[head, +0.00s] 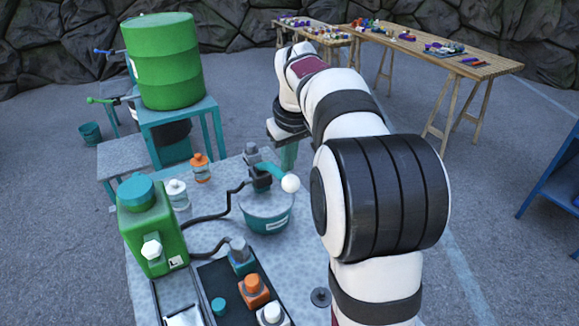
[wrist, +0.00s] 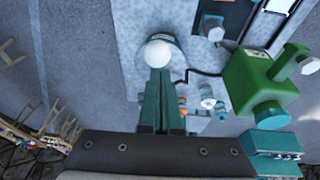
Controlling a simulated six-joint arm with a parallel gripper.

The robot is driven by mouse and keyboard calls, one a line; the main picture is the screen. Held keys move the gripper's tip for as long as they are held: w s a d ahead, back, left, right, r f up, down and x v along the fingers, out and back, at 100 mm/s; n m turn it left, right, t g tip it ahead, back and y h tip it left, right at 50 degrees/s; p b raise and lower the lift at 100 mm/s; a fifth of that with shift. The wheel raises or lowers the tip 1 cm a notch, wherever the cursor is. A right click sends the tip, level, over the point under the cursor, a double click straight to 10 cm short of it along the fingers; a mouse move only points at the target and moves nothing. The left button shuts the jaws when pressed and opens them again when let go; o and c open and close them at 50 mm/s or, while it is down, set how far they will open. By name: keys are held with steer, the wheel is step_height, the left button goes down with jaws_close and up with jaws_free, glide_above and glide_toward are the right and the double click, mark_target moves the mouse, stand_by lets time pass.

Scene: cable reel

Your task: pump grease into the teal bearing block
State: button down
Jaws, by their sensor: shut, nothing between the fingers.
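The teal bearing block (head: 242,262) with a grey cap sits at the far end of a dark tray (head: 215,275) on the table, with a black hose running to it. A teal tub (head: 268,218) stands behind it, with a grey pump head (head: 262,175) and a teal lever ending in a white ball (head: 290,184). My gripper (head: 288,163) is shut and empty, pointing down just behind the ball. In the wrist view, my gripper's teal fingertips (wrist: 158,75) lie close to the white ball (wrist: 158,53); I cannot tell whether they touch it. The ball hides most of the lever there.
An orange block (head: 254,291) and a white-topped block (head: 272,315) share the tray. A green machine (head: 150,230) stands at left, with a white bottle (head: 177,193) and an orange bottle (head: 201,168) behind it. A green drum (head: 165,65) is farther back. Black hoses cross the table.

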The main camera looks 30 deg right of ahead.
steer(key=shift+d+f, duration=0.15)
steer(key=shift+f, duration=0.75)
steer(key=shift+s+f, duration=0.1)
steer(key=shift+s, duration=0.05)
steer(key=shift+s+f, duration=0.15)
steer(key=shift+f, duration=0.1)
steer(key=s+f, duration=0.3)
steer(key=f, duration=1.1)
steer(key=shift+s+f, duration=0.25)
steer(key=w+v, duration=0.1)
steer(key=v, duration=1.3)
steer(key=shift+a, duration=0.2)
